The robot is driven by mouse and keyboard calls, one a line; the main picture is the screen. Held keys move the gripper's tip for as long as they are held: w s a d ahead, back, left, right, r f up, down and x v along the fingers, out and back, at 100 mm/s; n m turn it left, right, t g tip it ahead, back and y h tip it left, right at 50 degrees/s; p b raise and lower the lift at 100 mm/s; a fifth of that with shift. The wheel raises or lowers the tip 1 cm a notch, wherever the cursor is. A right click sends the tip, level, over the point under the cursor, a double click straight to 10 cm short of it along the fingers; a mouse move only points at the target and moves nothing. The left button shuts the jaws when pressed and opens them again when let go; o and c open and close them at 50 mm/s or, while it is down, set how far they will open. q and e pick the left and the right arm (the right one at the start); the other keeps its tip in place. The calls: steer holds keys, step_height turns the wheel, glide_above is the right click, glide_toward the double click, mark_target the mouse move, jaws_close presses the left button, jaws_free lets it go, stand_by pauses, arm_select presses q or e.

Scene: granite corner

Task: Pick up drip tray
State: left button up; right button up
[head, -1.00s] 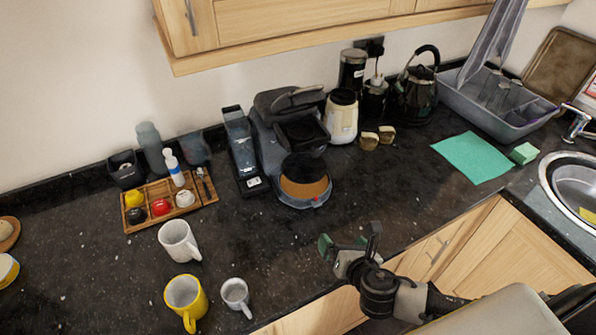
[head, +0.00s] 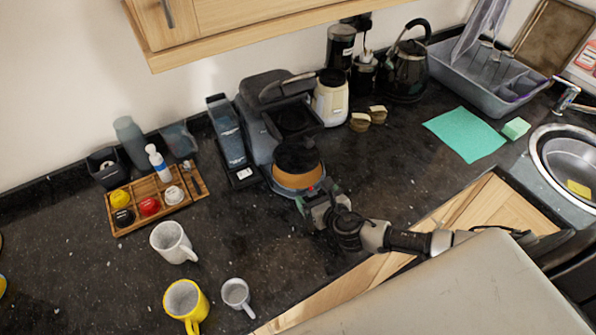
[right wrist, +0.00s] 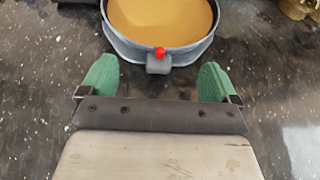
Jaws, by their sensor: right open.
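The drip tray (right wrist: 160,62) is the round grey base of the coffee machine (head: 265,110), with an orange-brown top and a small red spot on its front tab. In the head view the tray (head: 284,192) sits at the machine's front, under a dark round part. My right gripper (head: 312,200) is at the tray's front edge. In the right wrist view its green fingertips (right wrist: 158,82) are apart, just short of the tray, with the front tab centred between them. Nothing is between the fingers. My left gripper does not show.
A cream grinder (head: 330,100) and two small brown pots (head: 359,122) stand right of the machine. A white mug (head: 172,241), a yellow mug (head: 184,300) and a small cup (head: 236,293) stand at the front left. A wooden tray (head: 118,230) lies left.

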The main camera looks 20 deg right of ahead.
steer(key=shift+x, duration=1.05)
steer(key=shift+w+a, duration=0.1)
steer(key=shift+w, duration=0.25)
steer(key=shift+f, duration=0.15)
steer(key=shift+s, duration=0.2)
steer(key=c, duration=1.7)
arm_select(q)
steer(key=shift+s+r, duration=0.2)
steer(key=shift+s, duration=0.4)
arm_select(e)
steer(key=shift+w, duration=0.1)
jaws_close()
steer(key=shift+r, duration=0.25)
